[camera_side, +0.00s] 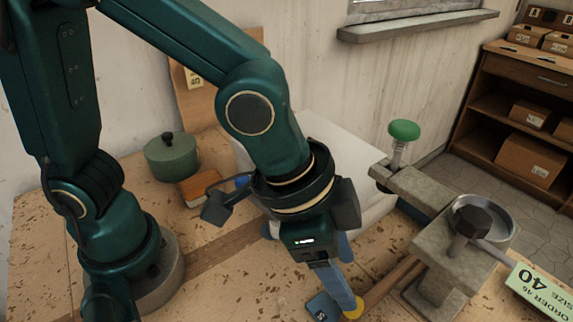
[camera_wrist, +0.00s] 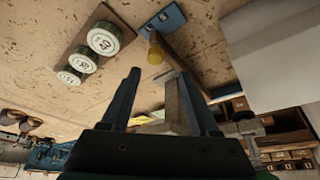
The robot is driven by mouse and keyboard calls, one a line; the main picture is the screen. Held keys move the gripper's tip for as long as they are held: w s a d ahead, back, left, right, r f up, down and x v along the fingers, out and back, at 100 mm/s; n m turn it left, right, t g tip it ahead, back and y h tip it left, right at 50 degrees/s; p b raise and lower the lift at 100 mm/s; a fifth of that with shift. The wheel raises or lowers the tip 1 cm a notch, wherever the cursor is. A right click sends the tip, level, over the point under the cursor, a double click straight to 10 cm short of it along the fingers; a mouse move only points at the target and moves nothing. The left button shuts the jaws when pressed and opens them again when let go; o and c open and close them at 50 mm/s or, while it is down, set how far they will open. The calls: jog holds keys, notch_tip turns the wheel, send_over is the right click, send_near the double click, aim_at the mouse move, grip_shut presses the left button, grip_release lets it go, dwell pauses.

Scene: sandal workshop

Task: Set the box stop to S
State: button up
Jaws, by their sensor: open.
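A yellow knob (camera_wrist: 155,54), probably the box stop's handle, stands beside a blue plate (camera_wrist: 165,19) at one end of a brown rail. In the side view the yellow knob (camera_side: 353,309) shows at the tip of a blue finger, next to a blue plate marked S (camera_side: 321,307). I cannot tell whether finger and knob touch. My gripper (camera_wrist: 160,72) is open with nothing held; its two blue fingers point toward the knob. In the side view my gripper (camera_side: 315,268) hangs above the bench, its far finger partly hidden. Another blue plate (camera_wrist: 222,93) is partly hidden behind the right finger.
A grey stand with a green-topped plunger (camera_side: 404,130) and a round dish (camera_side: 484,217) stands right of my gripper. An order card (camera_side: 537,285) reads size 40. Numbered green-rimmed discs (camera_wrist: 104,39) sit on a brown board. A green lidded pot (camera_side: 171,158) stands at the back.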

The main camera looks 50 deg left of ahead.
jog(key=shift+s+x, duration=0.2)
jog(key=shift+x, duration=1.15)
jog(key=shift+s+x, duration=0.25)
jog(key=shift+x, duration=1.1)
jog(key=shift+d, duration=0.15)
jog(key=shift+c, duration=0.3)
grip_shut()
